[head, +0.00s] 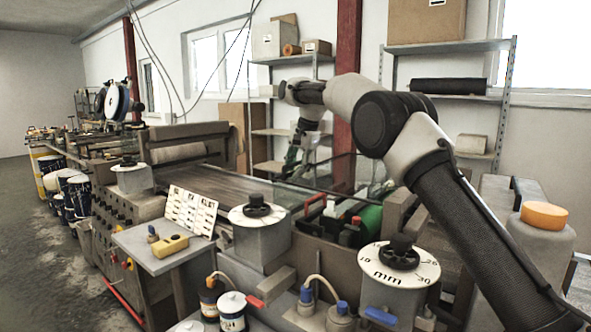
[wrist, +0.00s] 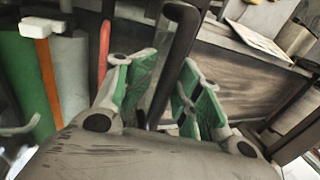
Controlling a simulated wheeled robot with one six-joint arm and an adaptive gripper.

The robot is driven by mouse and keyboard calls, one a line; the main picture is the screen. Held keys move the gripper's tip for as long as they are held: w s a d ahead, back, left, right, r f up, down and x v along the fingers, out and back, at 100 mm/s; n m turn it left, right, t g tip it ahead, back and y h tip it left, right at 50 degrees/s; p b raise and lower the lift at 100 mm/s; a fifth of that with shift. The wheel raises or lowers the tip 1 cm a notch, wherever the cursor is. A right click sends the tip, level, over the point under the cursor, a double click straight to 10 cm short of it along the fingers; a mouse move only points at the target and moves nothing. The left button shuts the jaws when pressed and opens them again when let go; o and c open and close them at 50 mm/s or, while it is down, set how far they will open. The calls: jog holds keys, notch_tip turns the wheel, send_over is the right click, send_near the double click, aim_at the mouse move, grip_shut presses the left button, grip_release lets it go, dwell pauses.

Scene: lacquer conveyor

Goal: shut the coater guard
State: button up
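The coater guard (head: 343,172) appears in the head view as a clear panel with a thin dark frame, raised above the coating section behind the green roller. My gripper (head: 296,166) is at its left side, partly hidden against the frame and shelf. In the wrist view my gripper (wrist: 165,90) is open, with green pads on both fingers.
The green roller (head: 369,219) lies right of the gripper. A dial marked mm (head: 375,272) and an orange-lidded canister (head: 543,216) stand in front and to the right. The dark conveyor belt (head: 215,188) extends left. A shelf rack (head: 505,100) stands behind.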

jog(key=v, duration=1.1)
jog(key=shift+r, duration=0.4)
